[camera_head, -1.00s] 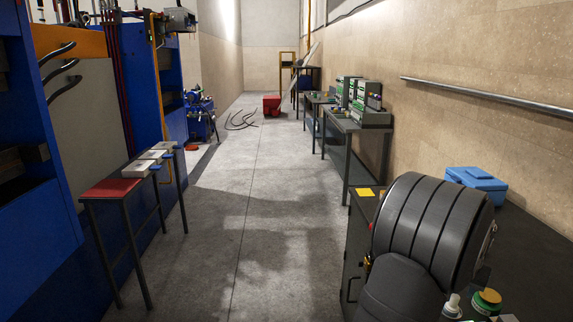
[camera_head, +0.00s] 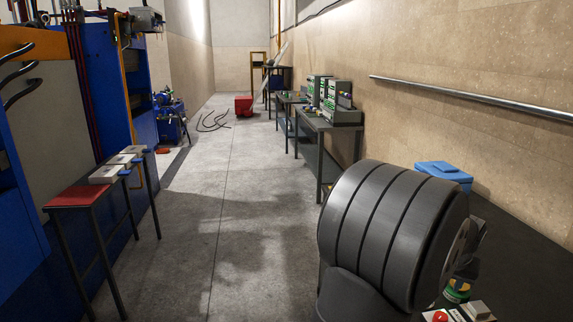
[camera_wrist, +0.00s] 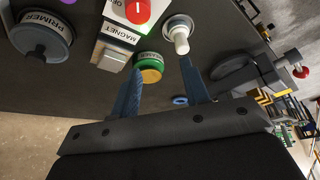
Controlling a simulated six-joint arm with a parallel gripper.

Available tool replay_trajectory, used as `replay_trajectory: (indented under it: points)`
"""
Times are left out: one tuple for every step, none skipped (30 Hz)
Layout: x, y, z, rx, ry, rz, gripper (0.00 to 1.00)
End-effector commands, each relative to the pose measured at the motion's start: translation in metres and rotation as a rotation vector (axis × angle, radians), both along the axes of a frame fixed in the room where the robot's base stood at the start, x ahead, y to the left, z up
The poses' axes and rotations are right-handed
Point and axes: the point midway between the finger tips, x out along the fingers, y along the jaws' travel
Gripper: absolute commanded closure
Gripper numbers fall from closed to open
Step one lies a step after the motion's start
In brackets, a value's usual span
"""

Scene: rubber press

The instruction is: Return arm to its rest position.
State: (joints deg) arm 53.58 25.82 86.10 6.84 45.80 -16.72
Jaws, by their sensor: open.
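My gripper (camera_wrist: 161,66) shows in the wrist view with its two blue-grey fingers spread apart. No object is held between them. Beyond the fingertips are a round green-and-yellow container (camera_wrist: 150,68), a white-tipped bottle (camera_wrist: 180,38) and a box labelled MAGNET with a red knob (camera_wrist: 137,11). Whether a finger touches any of these I cannot tell.
A container labelled PRIMER (camera_wrist: 42,42) stands left in the wrist view. In the head view a blue box (camera_head: 443,174) sits on the dark bench (camera_head: 510,240) by the right wall. A red-topped stand (camera_head: 80,196) is at left.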

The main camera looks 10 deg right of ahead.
Motion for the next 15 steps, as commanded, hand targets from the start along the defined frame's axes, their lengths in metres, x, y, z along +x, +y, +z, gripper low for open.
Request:
replay_trajectory:
  points:
    - [0.008, 0.007, -0.004, 0.002, 0.001, 0.014, 0.58]
    - [0.012, 0.011, -0.006, 0.001, 0.002, 0.021, 0.58]
    - [0.018, 0.016, -0.009, 0.001, 0.001, 0.03, 0.58]
    - [0.022, 0.02, -0.011, 0.001, 0.002, 0.037, 0.58]
    - [0.026, 0.024, -0.013, 0.002, 0.002, 0.043, 0.58]
    - [0.032, 0.029, -0.016, 0.003, 0.003, 0.054, 0.58]
    - [0.036, 0.033, -0.019, 0.002, 0.004, 0.061, 0.58]
    - [0.04, 0.037, -0.021, 0.002, 0.004, 0.068, 0.58]
    - [0.045, 0.043, -0.024, 0.001, 0.004, 0.079, 0.58]
    - [0.049, 0.047, -0.026, 0.002, 0.004, 0.085, 0.58]
    - [0.052, 0.051, -0.028, 0.001, 0.004, 0.092, 0.58]
    - [0.057, 0.057, -0.03, 0.001, 0.004, 0.101, 0.58]
    - [0.061, 0.061, -0.032, 0.001, 0.005, 0.109, 0.58]
    - [0.065, 0.065, -0.034, 0.001, 0.005, 0.116, 0.58]
    - [0.069, 0.071, -0.037, 0.001, 0.005, 0.126, 0.58]
